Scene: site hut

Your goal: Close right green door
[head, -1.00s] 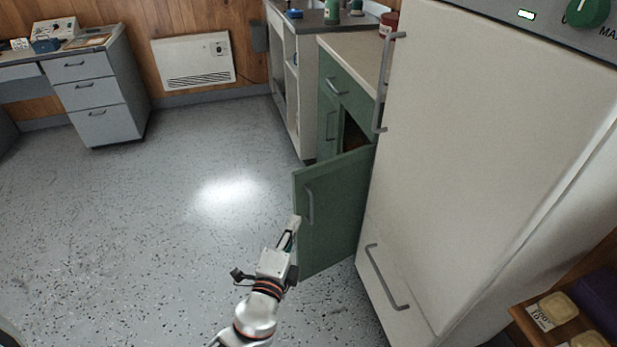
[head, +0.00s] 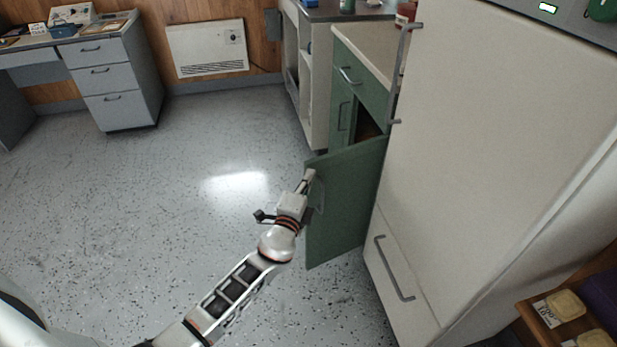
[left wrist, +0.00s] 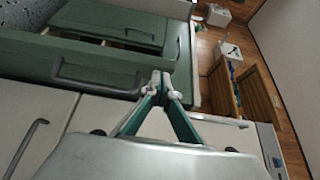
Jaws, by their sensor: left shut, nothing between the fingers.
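The right green door (head: 350,215) stands open, swung out from the green cabinet beside the fridge. A dark opening (head: 370,128) shows behind it. Its grey bar handle (head: 321,195) is near the free edge. My left gripper (head: 309,174) is shut and empty, its tips by the door's upper free corner, in front of the handle's upper end. I cannot tell if they touch the door. In the left wrist view the shut fingers (left wrist: 160,78) point at green panels, with a grey handle (left wrist: 92,86) left of the tips. My right gripper is out of view.
The cream fridge (head: 480,170) stands close on the door's right, with handles sticking out. A green drawer (head: 358,80) above the opening looks shut. The speckled floor (head: 120,210) to the left is clear. A grey desk (head: 110,85) and heater (head: 207,50) stand at the back.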

